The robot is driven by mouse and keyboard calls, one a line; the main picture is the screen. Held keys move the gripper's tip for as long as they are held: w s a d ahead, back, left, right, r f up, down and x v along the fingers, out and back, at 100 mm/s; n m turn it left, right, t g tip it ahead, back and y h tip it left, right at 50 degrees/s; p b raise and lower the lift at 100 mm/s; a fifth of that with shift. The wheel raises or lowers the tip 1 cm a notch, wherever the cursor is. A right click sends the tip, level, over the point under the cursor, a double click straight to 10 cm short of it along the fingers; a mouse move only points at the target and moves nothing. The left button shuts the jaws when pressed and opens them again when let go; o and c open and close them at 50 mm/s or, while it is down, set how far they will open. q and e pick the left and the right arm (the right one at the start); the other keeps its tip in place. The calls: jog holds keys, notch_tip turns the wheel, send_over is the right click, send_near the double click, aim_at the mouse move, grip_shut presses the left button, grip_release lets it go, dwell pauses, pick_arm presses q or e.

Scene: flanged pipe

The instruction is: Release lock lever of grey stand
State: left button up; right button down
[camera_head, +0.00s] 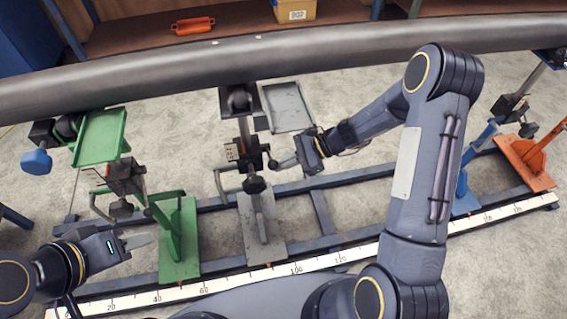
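The grey stand (262,228) stands in the middle of the rail frame, with a clamp block and several small levers and knobs on its post. A dark lever knob (272,164) shows on the right side of the clamp block. My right gripper (284,162) reaches in from the right, with its fingertips at this knob. Contact and the finger gap are too small to tell. My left gripper (145,241) is low at the left, in front of the green stand (178,240) and away from the grey stand. Its finger gap is unclear.
A long dark pipe (330,55) crosses above the stands. Blue (465,200) and orange (527,165) stands are on the right. A measuring strip (220,285) runs along the front rail. A grey tray (290,107) is close to my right gripper.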

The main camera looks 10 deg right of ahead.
notch_tip(320, 180, down, 4)
jog(key=d+b, duration=0.1)
jog(key=b, duration=0.2)
jog(key=p+v, duration=0.1)
jog(key=v, duration=0.8)
jog(key=shift+w+d+r, duration=0.2)
jog(key=shift+d+r, duration=0.1)
